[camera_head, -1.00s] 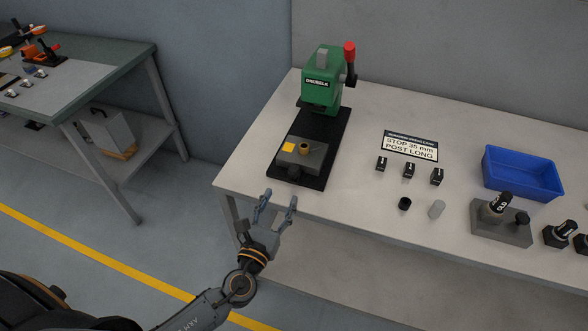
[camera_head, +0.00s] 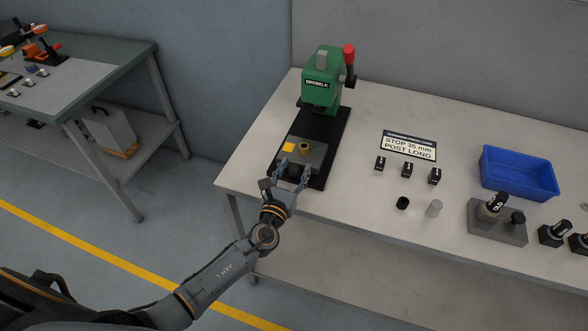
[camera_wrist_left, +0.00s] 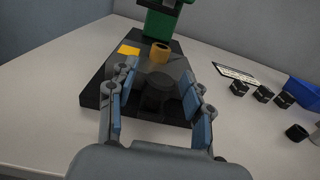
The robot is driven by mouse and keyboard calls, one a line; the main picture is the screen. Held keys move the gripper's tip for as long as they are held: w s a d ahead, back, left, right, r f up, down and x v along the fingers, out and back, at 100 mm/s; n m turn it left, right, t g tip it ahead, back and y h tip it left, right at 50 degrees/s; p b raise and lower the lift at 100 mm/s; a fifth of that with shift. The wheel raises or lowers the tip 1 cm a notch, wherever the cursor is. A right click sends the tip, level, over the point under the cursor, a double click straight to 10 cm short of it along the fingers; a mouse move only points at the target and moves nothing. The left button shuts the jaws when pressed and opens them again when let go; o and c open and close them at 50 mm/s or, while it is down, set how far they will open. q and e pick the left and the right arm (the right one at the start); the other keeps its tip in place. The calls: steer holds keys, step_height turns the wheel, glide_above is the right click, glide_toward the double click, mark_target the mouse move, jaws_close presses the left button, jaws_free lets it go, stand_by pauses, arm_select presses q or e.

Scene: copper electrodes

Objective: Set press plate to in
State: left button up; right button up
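The press plate (camera_head: 314,155) is a grey block on the black base of the green press (camera_head: 321,82), at the end near me. It carries a brass ring (camera_head: 303,148) and a yellow patch (camera_head: 289,147). In the left wrist view a dark round knob (camera_wrist_left: 157,92) on the plate's near side lies between my fingers. My left gripper (camera_head: 293,171) is open around this knob; I cannot tell if the fingers touch it. It also shows in the left wrist view (camera_wrist_left: 160,97). My right gripper is not in view.
A sign (camera_head: 409,146) reads "STOP 35 mm POST LONG". Several small black blocks (camera_head: 407,169) stand below it. A blue bin (camera_head: 519,173) and a grey holder (camera_head: 497,225) are at the right. The table's front edge is below my left gripper. A second bench (camera_head: 110,65) stands at the left.

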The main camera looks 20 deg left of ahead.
mark_target(302, 152)
arm_select(q)
jaws_close()
steer(key=w+b, duration=0.1)
steer(key=w, duration=0.4)
steer(key=shift+d+f+b, duration=0.1)
steer(key=shift+b, duration=0.2)
steer(key=shift+s, duration=0.1)
steer(key=shift+o, duration=0.8)
jaws_free()
steer(key=s, duration=1.2)
steer(key=shift+a, duration=0.2)
